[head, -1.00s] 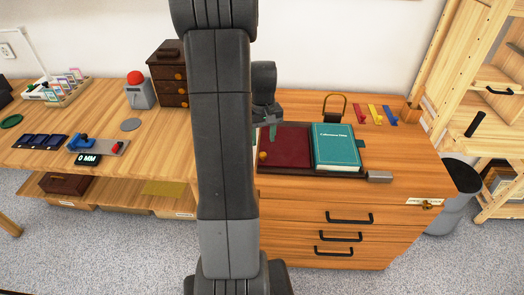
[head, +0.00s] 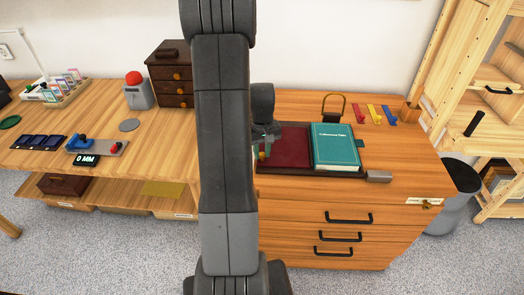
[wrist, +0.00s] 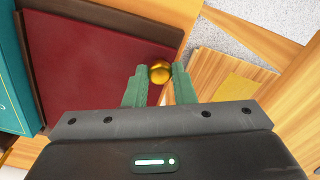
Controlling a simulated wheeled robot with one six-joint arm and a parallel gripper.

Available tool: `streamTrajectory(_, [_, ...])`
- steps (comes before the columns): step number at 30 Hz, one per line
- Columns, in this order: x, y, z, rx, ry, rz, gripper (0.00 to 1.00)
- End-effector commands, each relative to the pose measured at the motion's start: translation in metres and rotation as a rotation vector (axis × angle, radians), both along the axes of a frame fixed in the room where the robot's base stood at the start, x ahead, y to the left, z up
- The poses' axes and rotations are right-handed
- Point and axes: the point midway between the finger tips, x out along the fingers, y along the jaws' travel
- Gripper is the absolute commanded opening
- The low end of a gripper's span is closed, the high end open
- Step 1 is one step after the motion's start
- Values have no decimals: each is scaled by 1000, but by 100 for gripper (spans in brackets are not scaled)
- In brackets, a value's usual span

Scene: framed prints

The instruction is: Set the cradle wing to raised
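The cradle (head: 340,174) is a dark brown tray on the cabinet top. Its dark red wing (head: 290,146) lies flat on the left side and fills much of the wrist view (wrist: 95,60). A round brass knob (wrist: 159,73) sits at the wing's outer edge; it shows in the head view (head: 262,156). A teal book (head: 336,146) lies on the cradle's right side. My gripper (wrist: 161,70) is down at the knob, its green fingers open on either side of it. I cannot tell whether either finger touches it.
A small grey block (head: 378,176) lies at the cradle's front right. A brass-coloured loop stand (head: 334,107) and coloured strips (head: 375,114) are behind. The left bench (head: 108,110) holds a red-button box (head: 137,92) and a slider device (head: 97,146). My arm hides the area between.

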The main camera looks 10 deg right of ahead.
Motion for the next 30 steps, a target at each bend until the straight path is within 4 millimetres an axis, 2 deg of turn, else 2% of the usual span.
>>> streamTrajectory(11, [0, -3, 8, 33, -11, -4, 0])
streamTrajectory(20, [-4, -18, 38, 208, -65, -7, 0])
streamTrajectory(30, [-12, -47, 73, 483, -145, -5, 0])
